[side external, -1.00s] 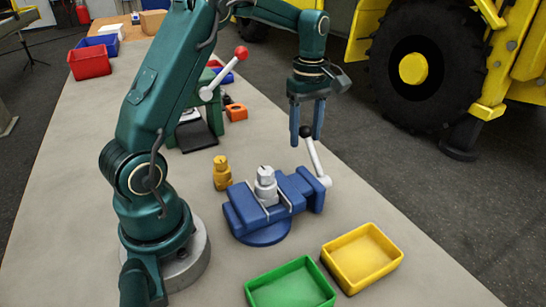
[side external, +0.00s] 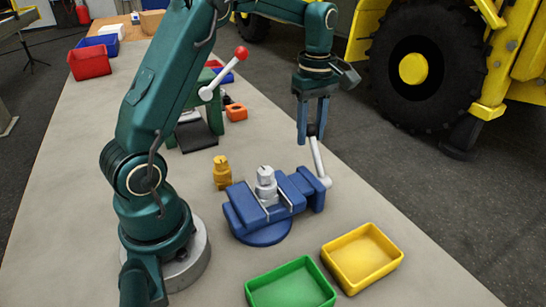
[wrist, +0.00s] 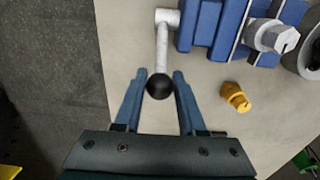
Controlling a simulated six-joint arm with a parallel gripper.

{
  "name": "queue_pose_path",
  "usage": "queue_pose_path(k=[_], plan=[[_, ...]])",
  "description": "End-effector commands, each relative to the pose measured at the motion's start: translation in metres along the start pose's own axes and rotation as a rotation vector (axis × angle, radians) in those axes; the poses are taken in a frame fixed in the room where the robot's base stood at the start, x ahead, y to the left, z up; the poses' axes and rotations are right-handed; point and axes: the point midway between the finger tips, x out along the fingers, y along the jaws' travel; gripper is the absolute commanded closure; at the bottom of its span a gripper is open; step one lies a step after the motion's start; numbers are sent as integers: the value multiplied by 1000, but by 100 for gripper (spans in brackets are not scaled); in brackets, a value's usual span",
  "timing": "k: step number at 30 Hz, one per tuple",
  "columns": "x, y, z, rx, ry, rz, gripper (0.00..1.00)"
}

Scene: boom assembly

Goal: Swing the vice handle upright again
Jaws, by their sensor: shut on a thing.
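The blue vice (side external: 240,207) stands on the bench with a white-grey fitting (side external: 265,186) between its jaws. Its white handle (side external: 318,158) rises from the pivot at the vice's right end and leans a little to the left in the side view. In the wrist view the handle (wrist: 162,48) runs from its pivot to a black ball knob (wrist: 159,87). My gripper (side external: 311,136) is shut on the black knob, one finger on each side. The fingers (wrist: 159,80) partly hide the knob in the side view.
A yellow tray (side external: 328,262) and a green tray (side external: 254,294) lie in front of the vice. A brass fitting (side external: 222,173) stands behind it. A press with a red-knobbed lever (side external: 222,88) is farther back. A yellow vehicle stands beyond the bench's right edge.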

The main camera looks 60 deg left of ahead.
Motion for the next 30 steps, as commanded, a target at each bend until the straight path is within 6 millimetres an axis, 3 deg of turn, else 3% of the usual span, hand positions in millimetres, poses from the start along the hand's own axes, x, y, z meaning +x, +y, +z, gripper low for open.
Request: queue_pose_path(k=[30], plan=[[-12, 2, 22, 0, -3, 13, 89]])
